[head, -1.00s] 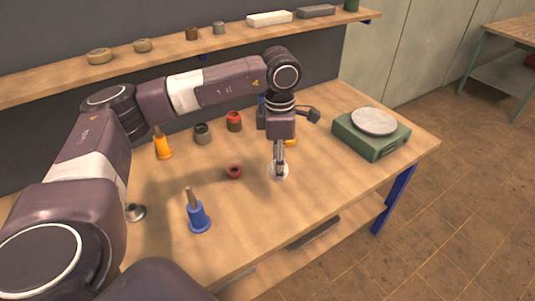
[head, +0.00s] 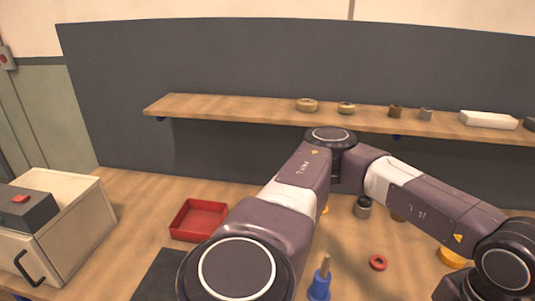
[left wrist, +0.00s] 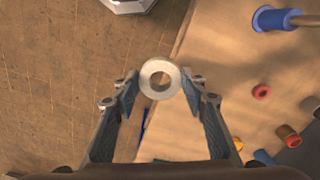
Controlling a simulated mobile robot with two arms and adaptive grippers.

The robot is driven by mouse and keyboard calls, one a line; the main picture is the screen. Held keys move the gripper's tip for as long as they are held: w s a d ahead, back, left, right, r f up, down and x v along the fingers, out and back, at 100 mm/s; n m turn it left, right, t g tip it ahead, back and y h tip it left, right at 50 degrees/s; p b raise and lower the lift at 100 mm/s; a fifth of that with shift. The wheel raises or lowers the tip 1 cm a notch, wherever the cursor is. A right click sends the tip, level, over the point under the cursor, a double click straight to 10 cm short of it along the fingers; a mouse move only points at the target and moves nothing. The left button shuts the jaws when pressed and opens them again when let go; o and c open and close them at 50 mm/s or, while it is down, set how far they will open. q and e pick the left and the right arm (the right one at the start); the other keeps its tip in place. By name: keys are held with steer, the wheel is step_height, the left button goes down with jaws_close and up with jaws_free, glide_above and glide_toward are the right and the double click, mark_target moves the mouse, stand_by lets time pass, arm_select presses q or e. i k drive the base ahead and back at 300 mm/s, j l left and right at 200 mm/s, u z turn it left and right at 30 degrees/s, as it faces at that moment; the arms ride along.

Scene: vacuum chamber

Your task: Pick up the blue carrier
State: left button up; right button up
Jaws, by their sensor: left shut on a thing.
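The blue carrier (head: 319,286) stands upright on the bench at the bottom of the head view, partly cut off, with a thin tan post on top. In the left wrist view the blue carrier (left wrist: 272,19) shows at the top right, apart from my gripper. My left gripper (left wrist: 158,86) is shut on a pale metal ring (left wrist: 160,66), held between its fingertips near the bench edge. In the head view my left arm reaches to the right and its gripper is out of frame. My right gripper is in no view.
A red ring (head: 378,262) lies right of the carrier. A grey cup (head: 362,207) stands behind. A red tray (head: 199,220) and a cream box-like unit (head: 52,225) are at left. A shelf (head: 240,112) with several small parts runs along the back.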

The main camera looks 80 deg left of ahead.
mark_target(319, 290)
steer(key=i+u, duration=0.2)
steer(key=u, duration=0.25)
steer(key=i+l+u, duration=0.1)
steer(key=u, duration=1.7)
steer(key=k+l, duration=0.2)
steer(key=k, duration=0.25)
